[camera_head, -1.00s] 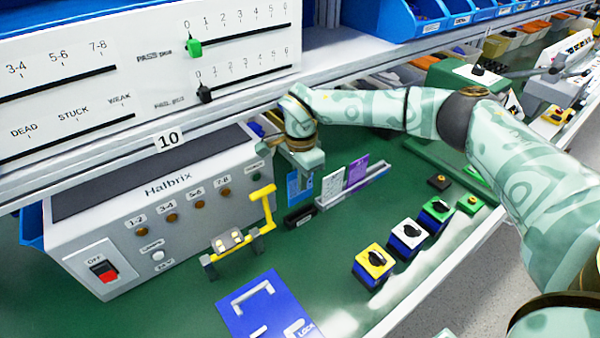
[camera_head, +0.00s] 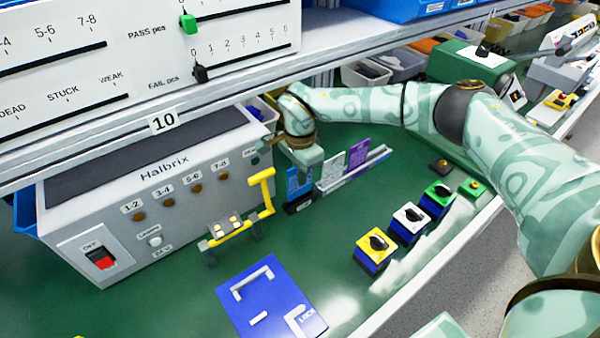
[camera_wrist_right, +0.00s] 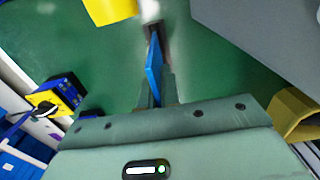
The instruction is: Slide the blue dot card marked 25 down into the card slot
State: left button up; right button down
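The blue dot card (camera_head: 297,184) is upright under my right gripper (camera_head: 306,160). Its marking is too small to read. In the right wrist view the card (camera_wrist_right: 153,68) shows nearly edge-on between the fingers of the right gripper (camera_wrist_right: 155,95), which are shut on it. The black card slot (camera_head: 298,207) is directly below the card, whose lower edge meets or overlaps its top in the head view. I cannot tell how deep the card sits. The dark slot also shows beyond the card in the right wrist view (camera_wrist_right: 151,32). My left gripper is not in view.
A rack (camera_head: 355,175) with a white card (camera_head: 333,172) and a purple card (camera_head: 358,155) stands just right. A yellow handle fixture (camera_head: 262,195) and the Halbrix box (camera_head: 150,200) are left. Several rotary switches (camera_head: 375,250) stand to the right front.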

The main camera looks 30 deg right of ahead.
aim_at(300, 195)
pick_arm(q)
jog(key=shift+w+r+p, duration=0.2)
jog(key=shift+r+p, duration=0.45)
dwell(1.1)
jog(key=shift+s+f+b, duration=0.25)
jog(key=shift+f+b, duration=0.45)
pick_arm(e)
jog(key=shift+f, duration=1.85)
jog(key=c, duration=1.6)
grip_release()
jog(key=shift+o, duration=0.2)
